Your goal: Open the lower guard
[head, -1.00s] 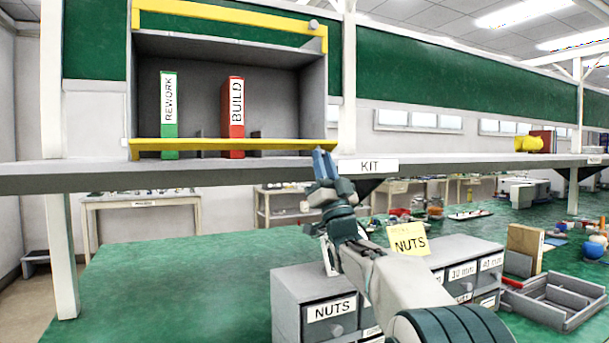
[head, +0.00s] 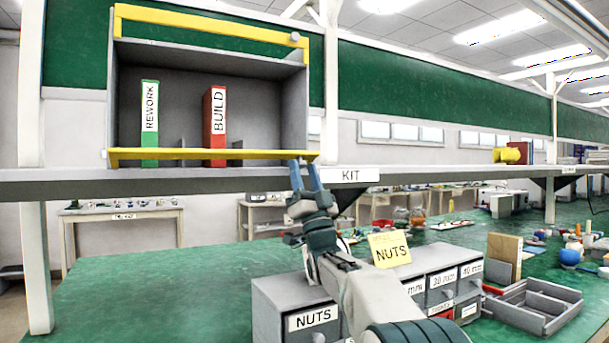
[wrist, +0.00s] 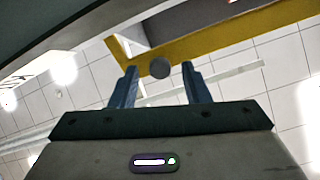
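The lower guard is a yellow bar (head: 212,155) across the bottom front of the grey open-fronted cabinet (head: 299,100). It also shows as a yellow strip in the wrist view (wrist: 215,38). My gripper (head: 304,172) points upward just below the guard's right end in the head view. In the wrist view my gripper (wrist: 160,82) is open, with its two blue fingers apart. A round grey knob (wrist: 160,68) appears between the fingertips, with no finger visibly touching it. The head view does not show this knob; my fingers are in front of that area.
An upper yellow guard (head: 210,20) with a grey knob (head: 295,37) runs across the cabinet top. A green REWORK binder (head: 150,125) and a red BUILD binder (head: 215,125) stand inside. The shelf edge (head: 200,181) lies close behind my gripper, with grey NUTS drawers (head: 312,319) below.

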